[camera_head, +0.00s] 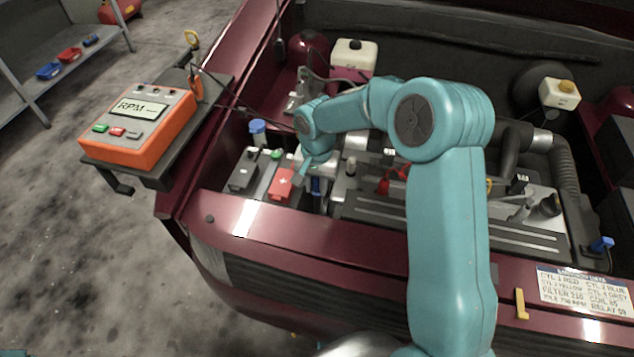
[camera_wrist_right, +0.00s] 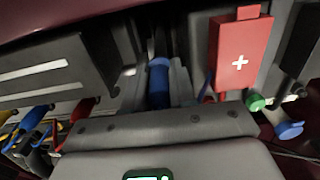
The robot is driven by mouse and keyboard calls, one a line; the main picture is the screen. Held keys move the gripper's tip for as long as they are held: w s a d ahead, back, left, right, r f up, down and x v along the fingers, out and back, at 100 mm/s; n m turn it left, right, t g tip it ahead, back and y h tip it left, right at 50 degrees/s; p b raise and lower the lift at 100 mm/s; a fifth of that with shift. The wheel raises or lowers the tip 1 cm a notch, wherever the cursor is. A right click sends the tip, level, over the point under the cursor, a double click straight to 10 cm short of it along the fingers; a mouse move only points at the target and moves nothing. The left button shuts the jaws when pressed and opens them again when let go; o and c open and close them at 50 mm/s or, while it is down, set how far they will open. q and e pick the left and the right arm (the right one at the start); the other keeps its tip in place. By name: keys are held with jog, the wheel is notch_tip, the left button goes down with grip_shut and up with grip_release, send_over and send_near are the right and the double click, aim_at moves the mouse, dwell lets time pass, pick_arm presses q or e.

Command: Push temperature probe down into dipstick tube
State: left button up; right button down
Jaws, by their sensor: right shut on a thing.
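My right gripper (camera_head: 312,172) reaches down into the engine bay beside the battery's red terminal cover. In the right wrist view, its grey fingers are shut on a blue cylinder (camera_wrist_right: 159,82), which seems to be the temperature probe's handle. The blue cylinder also shows just below the gripper in the head view (camera_head: 316,187). Its lower end is hidden, so I cannot tell whether it touches or sits in a tube. I cannot make out the dipstick tube. My left gripper is not in view.
The red cover with a white cross (camera_wrist_right: 240,55) is close beside the fingers; it also shows in the head view (camera_head: 281,184). A blue cap (camera_head: 257,127) stands behind the battery. An orange RPM meter (camera_head: 140,125) rests on a side tray. The engine cover (camera_head: 400,216) lies right of the gripper.

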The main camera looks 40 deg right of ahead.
jog(key=c, duration=0.8)
grip_release()
jog(key=shift+c, duration=0.2)
jog(key=shift+r, duration=0.1)
notch_tip(320, 180, up, 16)
jog(key=p, duration=0.1)
